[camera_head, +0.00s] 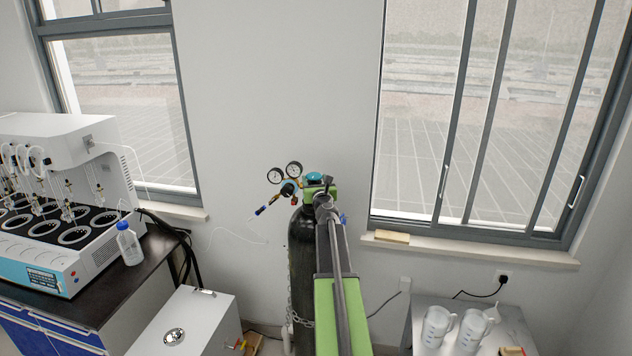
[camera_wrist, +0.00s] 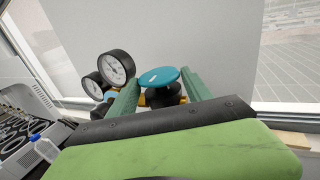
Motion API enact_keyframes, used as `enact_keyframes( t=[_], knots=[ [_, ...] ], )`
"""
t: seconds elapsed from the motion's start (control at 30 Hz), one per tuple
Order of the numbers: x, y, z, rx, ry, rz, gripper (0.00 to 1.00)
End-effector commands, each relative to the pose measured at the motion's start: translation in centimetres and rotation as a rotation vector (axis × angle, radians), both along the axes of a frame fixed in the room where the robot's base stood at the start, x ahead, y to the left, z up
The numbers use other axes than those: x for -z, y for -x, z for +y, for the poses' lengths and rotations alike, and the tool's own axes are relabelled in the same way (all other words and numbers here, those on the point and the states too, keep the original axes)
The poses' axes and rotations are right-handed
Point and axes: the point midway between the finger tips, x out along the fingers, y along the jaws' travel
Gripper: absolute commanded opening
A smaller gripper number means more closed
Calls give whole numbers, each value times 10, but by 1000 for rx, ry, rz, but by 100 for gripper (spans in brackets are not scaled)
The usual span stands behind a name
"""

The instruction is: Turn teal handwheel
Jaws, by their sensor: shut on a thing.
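The teal handwheel (camera_head: 314,176) sits on top of the dark gas cylinder (camera_head: 302,262) between the two windows. In the wrist view the teal handwheel (camera_wrist: 159,76) shows as a tilted disc between the two green fingers of my gripper (camera_wrist: 158,84). The fingers reach past it on its left and right sides, and my gripper is shut on it. In the head view my gripper (camera_head: 320,189) is at the cylinder's top, and my arm hides part of the cylinder and valve. The exact finger contact is hard to see.
Two round gauges (camera_head: 284,173) on the regulator stand just left of the handwheel, close to my left finger. A multi-position distiller (camera_head: 62,205) and a bottle (camera_head: 129,243) stand on the left bench. White jugs (camera_head: 437,326) stand on a low table at right.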

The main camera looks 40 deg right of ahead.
Motion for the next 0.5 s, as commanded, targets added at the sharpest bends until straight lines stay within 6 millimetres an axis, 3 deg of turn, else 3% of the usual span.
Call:
enact_keyframes(
  t=[0.13,0.17,0.23,0.5],
  knots=[
    [0,0,1,-1,2,1,18],
    [0,0,1,-2,2,1,62],
    [0,0,1,-1,2,1,72],
    [0,2,2,-1,1,1,72]
  ],
)
